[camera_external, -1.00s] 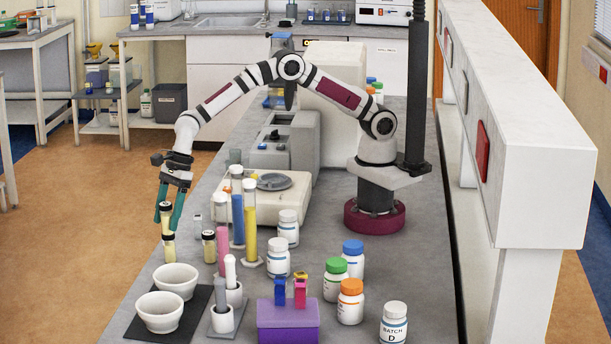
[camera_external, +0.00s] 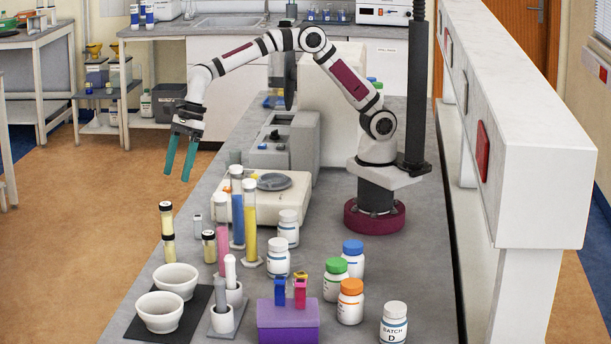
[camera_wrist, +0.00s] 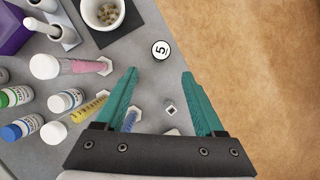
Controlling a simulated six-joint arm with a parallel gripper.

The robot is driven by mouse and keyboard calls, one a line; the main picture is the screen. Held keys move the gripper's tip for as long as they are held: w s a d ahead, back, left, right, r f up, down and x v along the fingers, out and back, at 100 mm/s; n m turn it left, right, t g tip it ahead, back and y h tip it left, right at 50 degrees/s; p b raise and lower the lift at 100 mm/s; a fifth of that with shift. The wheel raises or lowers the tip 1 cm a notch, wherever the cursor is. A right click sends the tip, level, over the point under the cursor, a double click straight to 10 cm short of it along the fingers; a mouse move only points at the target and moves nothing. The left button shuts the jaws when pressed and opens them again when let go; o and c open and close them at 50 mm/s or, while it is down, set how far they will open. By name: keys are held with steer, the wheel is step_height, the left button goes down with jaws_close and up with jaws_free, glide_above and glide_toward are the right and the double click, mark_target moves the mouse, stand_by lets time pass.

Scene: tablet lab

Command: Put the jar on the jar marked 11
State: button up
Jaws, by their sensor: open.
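Two small jars with black-and-white lids and pale yellow contents stand one on the other near the left table edge in the external view: the upper jar (camera_external: 166,220) rests upright on the lower jar (camera_external: 169,249). A similar single jar (camera_external: 209,247) stands to their right. In the wrist view a lid marked 5 (camera_wrist: 161,49) shows beyond my fingertips; it appears to be the upper jar's. No mark 11 is readable; the lower jar's lid is covered. My gripper (camera_external: 178,176) has teal fingers, is open and empty, and is above and behind the stack, apart from it.
Two white mortars (camera_external: 174,281) stand in front of the stack. Tubes in stands, such as the pink one (camera_external: 222,243), are to the right. A small item with a square mark (camera_wrist: 171,110) lies below the fingers in the wrist view. White bottles (camera_external: 277,258) stand further right.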

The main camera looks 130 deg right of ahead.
steer(key=s+a+r+n+g+y, duration=0.1)
steer(key=s+a+r+n, duration=0.1)
steer(key=s+a+n, duration=0.5)
steer(key=s+a+r+n+g, duration=0.1)
steer(key=s+a+r+n, duration=0.3)
steer(key=s, duration=0.5)
steer(key=s+a+f+n+g, duration=0.1)
steer(key=s+a+n, duration=0.1)
steer(key=s+n, duration=0.3)
steer(key=s+a+f+n, duration=0.2)
steer(key=s+n, duration=0.4)
steer(key=s, duration=0.4)
steer(key=s+a+f+n+g, duration=0.1)
steer(key=s+a+f+n, duration=0.1)
steer(key=s+n, duration=0.4)
steer(key=shift+s+a+f+g, duration=0.3)
steer(key=shift+s+a, duration=0.2)
steer(key=shift+s, duration=0.35)
